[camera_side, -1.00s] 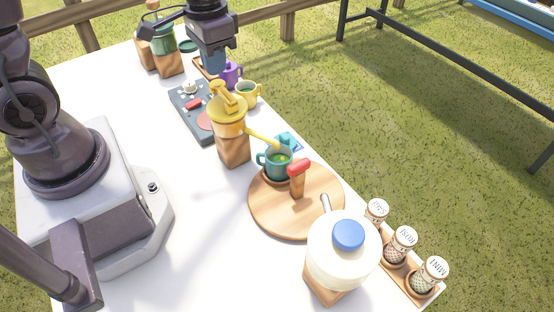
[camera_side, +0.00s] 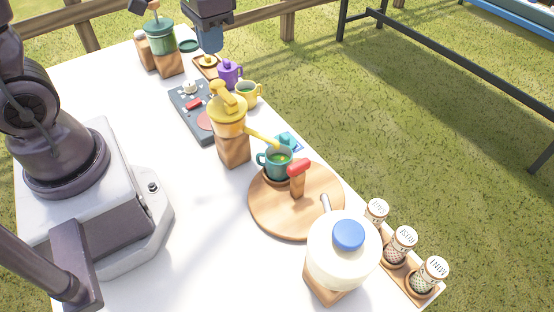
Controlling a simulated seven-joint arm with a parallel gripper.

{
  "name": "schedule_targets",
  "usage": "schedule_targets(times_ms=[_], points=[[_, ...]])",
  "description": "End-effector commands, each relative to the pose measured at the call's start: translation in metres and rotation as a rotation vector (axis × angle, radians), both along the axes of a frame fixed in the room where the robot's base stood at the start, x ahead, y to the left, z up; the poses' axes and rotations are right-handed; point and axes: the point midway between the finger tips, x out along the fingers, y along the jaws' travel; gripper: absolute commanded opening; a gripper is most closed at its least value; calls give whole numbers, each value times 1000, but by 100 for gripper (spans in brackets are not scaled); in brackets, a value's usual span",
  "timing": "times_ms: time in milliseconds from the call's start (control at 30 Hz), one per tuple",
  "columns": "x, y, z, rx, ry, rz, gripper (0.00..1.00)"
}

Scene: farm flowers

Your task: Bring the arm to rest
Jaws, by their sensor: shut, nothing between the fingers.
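My gripper (camera_side: 210,40) is at the top of the side view, pointing down above the far end of the white table (camera_side: 190,230). It is shut and holds nothing. It hangs above and slightly behind a small wooden tray (camera_side: 204,71) with a small yellowish item on it. It looks apart from the tray and from the purple cup (camera_side: 229,72) beside it. The upper part of my wrist is cut off by the top edge of the picture.
A green jar (camera_side: 161,40) on a wooden block stands left of my gripper. A dark control panel (camera_side: 190,120), yellow mug (camera_side: 248,92), yellow pump (camera_side: 229,112), teal mug (camera_side: 276,160) on a round board (camera_side: 265,215), white jar (camera_side: 342,255) and several labelled shakers (camera_side: 398,245) line the table. Table beside my base is clear.

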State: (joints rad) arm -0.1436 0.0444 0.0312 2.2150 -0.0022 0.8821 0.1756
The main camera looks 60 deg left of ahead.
Motion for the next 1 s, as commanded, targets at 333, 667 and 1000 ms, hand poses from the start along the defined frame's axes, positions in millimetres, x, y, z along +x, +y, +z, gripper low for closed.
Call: schedule_targets(times_ms=[333,667,1000], points=[[0,0,18,0,0,0,0],[-12,-4,17,0,-8,52,0],[-65,-36,73,7,-301,54,0]])
